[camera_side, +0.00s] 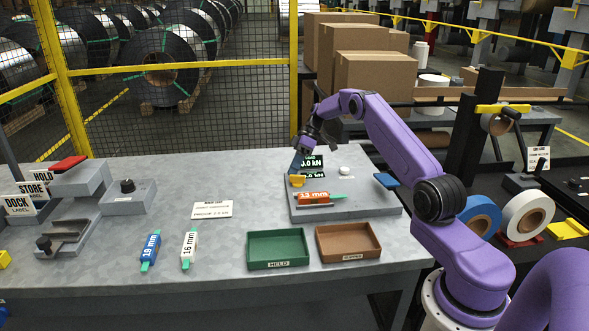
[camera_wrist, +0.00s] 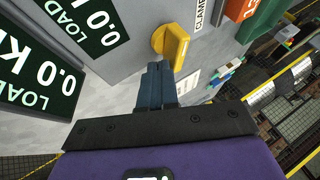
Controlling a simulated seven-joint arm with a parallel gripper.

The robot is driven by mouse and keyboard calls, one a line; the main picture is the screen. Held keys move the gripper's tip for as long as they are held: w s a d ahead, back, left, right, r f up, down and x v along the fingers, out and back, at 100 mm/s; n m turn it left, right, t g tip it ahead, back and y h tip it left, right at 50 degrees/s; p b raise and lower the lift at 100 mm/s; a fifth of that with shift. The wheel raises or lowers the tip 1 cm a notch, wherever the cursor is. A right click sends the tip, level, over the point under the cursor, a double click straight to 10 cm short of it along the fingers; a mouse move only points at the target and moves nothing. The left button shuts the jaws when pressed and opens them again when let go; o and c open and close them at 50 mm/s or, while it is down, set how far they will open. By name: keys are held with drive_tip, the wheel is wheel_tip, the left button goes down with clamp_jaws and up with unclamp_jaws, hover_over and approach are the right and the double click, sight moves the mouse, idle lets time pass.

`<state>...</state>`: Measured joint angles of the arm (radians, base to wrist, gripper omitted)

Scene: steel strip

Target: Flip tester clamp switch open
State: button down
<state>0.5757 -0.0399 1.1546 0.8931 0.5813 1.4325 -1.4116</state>
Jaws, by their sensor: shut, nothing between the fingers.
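The tester (camera_side: 365,203) is a low grey block on the bench with two dark displays reading 0.0 kN. Its yellow clamp switch (camera_side: 297,181) stands at the left end; in the wrist view the switch (camera_wrist: 172,45) is a yellow knob with a raised bar, beside a label starting "CLAM". An orange 13 mm strip (camera_side: 314,198) with green ends lies on the tester, just in front of the switch. My gripper (camera_side: 297,166) is shut and empty just above the switch. In the wrist view its blue-grey fingertips (camera_wrist: 158,68) are close beside the knob; I cannot tell whether they touch.
A green tray (camera_side: 278,265) and a brown tray (camera_side: 348,257) stand in front of the tester. A blue 19 mm strip (camera_side: 151,247) and a white 16 mm strip (camera_side: 189,246) lie to the left, near a proof-load card (camera_side: 212,210). A blue paddle (camera_side: 387,180) sits at the tester's right.

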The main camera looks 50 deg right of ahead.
drive_tip(key=shift+s, duration=0.15)
idle(0.6)
drive_tip(key=shift+s+a, duration=0.2)
drive_tip(key=shift+s, duration=0.35)
drive_tip(key=shift+s+f, duration=0.1)
drive_tip(key=shift+s, duration=0.1)
drive_tip(key=shift+d, duration=0.1)
drive_tip(key=v, duration=1.2)
drive_tip(key=shift+w+r+t, duration=0.25)
drive_tip(key=shift+w+t, duration=0.05)
drive_tip(key=shift+w, duration=0.05)
drive_tip(key=shift+a, duration=0.2)
